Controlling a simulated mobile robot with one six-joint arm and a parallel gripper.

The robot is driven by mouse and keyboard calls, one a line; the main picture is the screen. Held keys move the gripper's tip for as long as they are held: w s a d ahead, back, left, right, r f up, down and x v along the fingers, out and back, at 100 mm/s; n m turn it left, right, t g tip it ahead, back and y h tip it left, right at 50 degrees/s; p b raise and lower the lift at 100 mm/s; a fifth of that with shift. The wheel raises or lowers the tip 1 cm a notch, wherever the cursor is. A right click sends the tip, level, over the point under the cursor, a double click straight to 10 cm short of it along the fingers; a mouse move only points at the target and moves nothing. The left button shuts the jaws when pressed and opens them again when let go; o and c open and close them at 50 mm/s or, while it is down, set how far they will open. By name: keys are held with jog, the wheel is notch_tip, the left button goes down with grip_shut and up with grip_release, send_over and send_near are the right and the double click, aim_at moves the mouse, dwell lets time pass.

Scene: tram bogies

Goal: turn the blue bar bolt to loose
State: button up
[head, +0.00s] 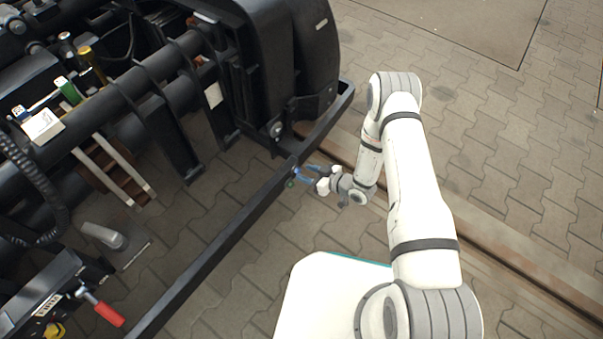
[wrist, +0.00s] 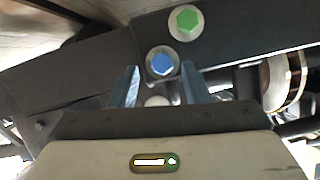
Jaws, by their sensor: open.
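The blue bar bolt (wrist: 162,62) is a blue hex head on a pale round washer, set in a dark bar, in the wrist view. My gripper (wrist: 159,78) is open, with one finger to the left and one to the right just below the bolt in the picture. I cannot tell whether either finger touches it. In the head view my gripper (head: 308,173) reaches the dark bar (head: 235,222) from the right. The blue bolt is hard to tell apart from the bluish fingers there.
A green hex bolt (wrist: 187,20) on a similar washer sits above and right of the blue one. A red-handled lever (head: 100,308) is at the lower left in the head view. Dark bogie frame parts fill the upper left. Paving right of my arm is clear.

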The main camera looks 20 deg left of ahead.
jog(key=shift+x, duration=0.8)
jog(key=shift+c, duration=0.5)
